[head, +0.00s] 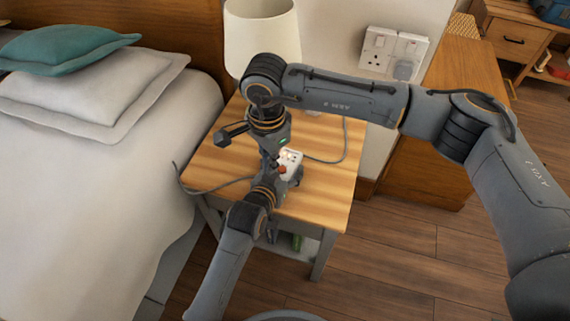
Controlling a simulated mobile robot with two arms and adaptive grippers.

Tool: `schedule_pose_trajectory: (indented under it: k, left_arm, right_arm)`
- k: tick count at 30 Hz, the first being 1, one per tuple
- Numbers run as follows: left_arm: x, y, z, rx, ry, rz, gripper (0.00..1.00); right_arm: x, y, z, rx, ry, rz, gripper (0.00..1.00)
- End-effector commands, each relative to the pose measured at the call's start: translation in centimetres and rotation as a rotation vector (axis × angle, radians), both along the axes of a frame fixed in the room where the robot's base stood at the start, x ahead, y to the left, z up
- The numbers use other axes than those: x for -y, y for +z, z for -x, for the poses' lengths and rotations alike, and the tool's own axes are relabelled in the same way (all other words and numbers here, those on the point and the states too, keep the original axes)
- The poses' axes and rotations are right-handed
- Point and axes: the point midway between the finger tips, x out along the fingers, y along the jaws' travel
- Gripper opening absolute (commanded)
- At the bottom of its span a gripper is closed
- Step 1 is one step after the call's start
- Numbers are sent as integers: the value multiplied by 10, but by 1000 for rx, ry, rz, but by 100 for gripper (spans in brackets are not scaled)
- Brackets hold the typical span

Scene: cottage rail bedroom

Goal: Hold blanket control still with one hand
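The blanket control (292,157) is a small white box with lit marks on its face, on the wooden bedside table (325,190). Grey cable (222,187) runs over the table on both sides of it. My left gripper (281,178) comes from below and is at the control's near side, mostly hidden behind its own wrist. My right gripper (272,156) reaches down from above at the control's left edge. Both grippers are close to the control. Whether their fingers touch or close on it is too small and covered to tell.
A white lamp (262,36) stands at the back of the table, behind my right arm. The bed (80,200) with pillows is close on the left. Wall sockets (394,52) with a plug are behind. A wooden cabinet (430,150) stands right. Floor is clear front right.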

Motion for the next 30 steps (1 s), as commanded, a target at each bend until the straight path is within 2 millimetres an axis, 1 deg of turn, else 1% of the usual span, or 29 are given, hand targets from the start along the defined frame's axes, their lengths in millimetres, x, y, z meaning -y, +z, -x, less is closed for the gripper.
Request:
schedule_pose_trajectory:
  k: [1, 12, 16, 20, 27, 30]
  left_arm:
    - [1, 0, 0, 0, -2, 1, 82]
    - [2, 6, 0, 11, -1, 7, 82]
    - [-1, 9, 6, 14, -1, 9, 82]
    - [-8, 17, 24, 15, -1, 9, 82]
    - [-27, 32, 69, 4, -2, 4, 82]
    - [-33, 38, 85, 0, -3, 3, 82]
  right_arm:
    - [3, -6, 1, -6, -3, 10, 0]
    - [6, -9, 0, -7, -7, 17, 0]
    - [6, -9, 0, -7, -8, 17, 0]
    - [6, -9, 0, -7, -9, 18, 0]
    - [5, -7, -1, -3, -7, 13, 0]
    - [5, -6, -1, -3, -7, 12, 0]
